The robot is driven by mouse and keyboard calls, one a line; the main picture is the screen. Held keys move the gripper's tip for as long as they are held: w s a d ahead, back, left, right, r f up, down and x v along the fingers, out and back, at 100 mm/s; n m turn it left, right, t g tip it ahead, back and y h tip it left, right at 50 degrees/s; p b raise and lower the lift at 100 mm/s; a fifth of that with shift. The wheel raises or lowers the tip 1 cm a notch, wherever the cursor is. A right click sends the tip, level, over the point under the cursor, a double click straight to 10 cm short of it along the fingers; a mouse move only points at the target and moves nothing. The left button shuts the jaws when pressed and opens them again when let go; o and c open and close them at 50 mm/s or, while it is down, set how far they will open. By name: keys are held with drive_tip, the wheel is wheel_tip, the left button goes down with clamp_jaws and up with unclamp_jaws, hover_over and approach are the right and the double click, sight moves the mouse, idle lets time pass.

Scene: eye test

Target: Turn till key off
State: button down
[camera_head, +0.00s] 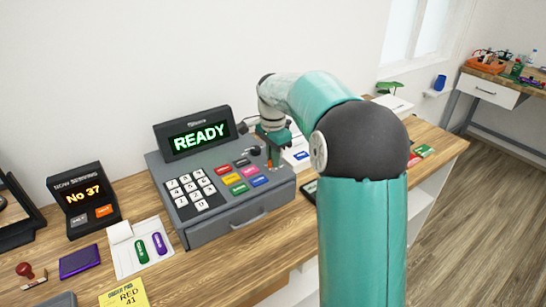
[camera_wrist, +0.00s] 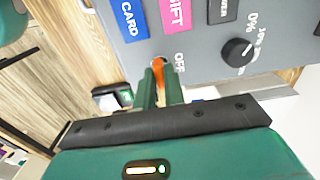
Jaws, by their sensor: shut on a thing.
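The grey till (camera_head: 235,218) stands on the wooden counter. Its display (camera_head: 199,137) reads READY in green. My gripper (camera_head: 272,153) is at the right side of the till's sloped panel, pointing down. In the wrist view my gripper (camera_wrist: 161,88) is shut on the orange till key (camera_wrist: 158,66), whose upper part shows between the green fingers. An OFF label (camera_wrist: 179,62) is printed beside the key. The fingers hide part of the key and any other labels close to it, so its exact angle is hard to tell.
A black dial (camera_wrist: 237,51) sits on the panel near the key. Coloured buttons, including a pink GIFT button (camera_wrist: 176,14) and a blue CARD button (camera_wrist: 129,20), are close by. A number keypad (camera_head: 195,190) and a NOW SERVING display (camera_head: 84,195) are further left.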

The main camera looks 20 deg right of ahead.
drive_tip(key=shift+n, duration=0.3)
drive_tip(key=n, duration=0.3)
drive_tip(key=shift+n, duration=0.4)
drive_tip(key=n, duration=0.4)
drive_tip(key=shift+d+n, duration=0.1)
drive_tip(key=shift+n, duration=0.2)
drive_tip(key=n, duration=0.9)
drive_tip(key=shift+w, duration=0.1)
drive_tip(key=c, duration=1.5)
unclamp_jaws()
